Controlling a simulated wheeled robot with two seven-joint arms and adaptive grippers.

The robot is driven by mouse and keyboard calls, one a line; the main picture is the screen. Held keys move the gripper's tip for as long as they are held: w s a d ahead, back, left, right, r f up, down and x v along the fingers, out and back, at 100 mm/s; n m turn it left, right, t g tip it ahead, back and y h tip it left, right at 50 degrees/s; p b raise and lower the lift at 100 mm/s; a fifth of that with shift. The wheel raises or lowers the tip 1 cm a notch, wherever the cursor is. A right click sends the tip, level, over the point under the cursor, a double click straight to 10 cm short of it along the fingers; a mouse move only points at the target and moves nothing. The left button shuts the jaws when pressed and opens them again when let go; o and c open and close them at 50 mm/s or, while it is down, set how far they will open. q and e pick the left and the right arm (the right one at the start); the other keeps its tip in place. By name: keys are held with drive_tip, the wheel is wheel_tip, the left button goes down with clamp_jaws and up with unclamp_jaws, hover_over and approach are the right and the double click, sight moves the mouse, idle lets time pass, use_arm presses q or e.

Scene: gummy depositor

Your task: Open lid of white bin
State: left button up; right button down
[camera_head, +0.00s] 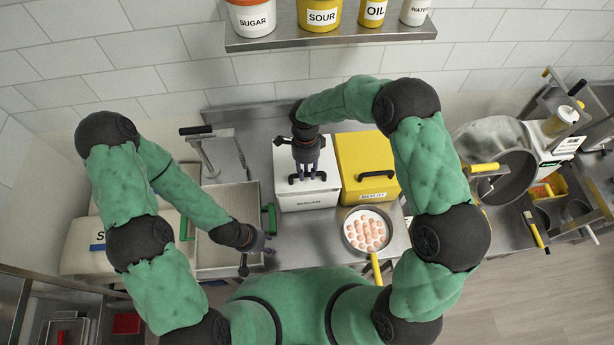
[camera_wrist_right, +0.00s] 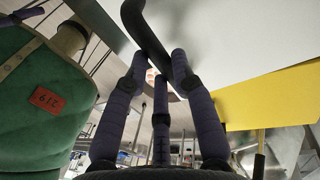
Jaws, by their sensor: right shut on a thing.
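The white bin (camera_head: 308,203), labelled SUGAR, stands on the metal counter below my right arm. Its black handle (camera_head: 293,180) is on the lid, and it also shows in the wrist view as a dark bar (camera_wrist_right: 146,32) against the white lid (camera_wrist_right: 225,40). My right gripper (camera_head: 306,170) reaches down onto the handle with its fingers closed around it; its fingers also show in the wrist view (camera_wrist_right: 158,70). I cannot tell whether the lid is raised from the bin. My left gripper (camera_head: 258,254) is empty, fingers apart, beside the metal tray's lower right corner.
A yellow bin (camera_head: 352,150) with a black handle stands close against the white bin's right side. A pan (camera_head: 350,241) of pinkish round pieces sits in front of it. The metal tray (camera_head: 222,200) with green handles lies left of the white bin. A shelf of containers (camera_head: 330,38) hangs above.

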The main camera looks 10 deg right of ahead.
drive_tip(key=w+r, duration=0.6)
drive_tip(key=r, duration=0.2)
drive_tip(key=shift+w+r+b, duration=0.15)
drive_tip(key=shift+r+b, duration=0.1)
drive_tip(key=shift+b, duration=0.15)
drive_tip(key=shift+d, duration=0.1)
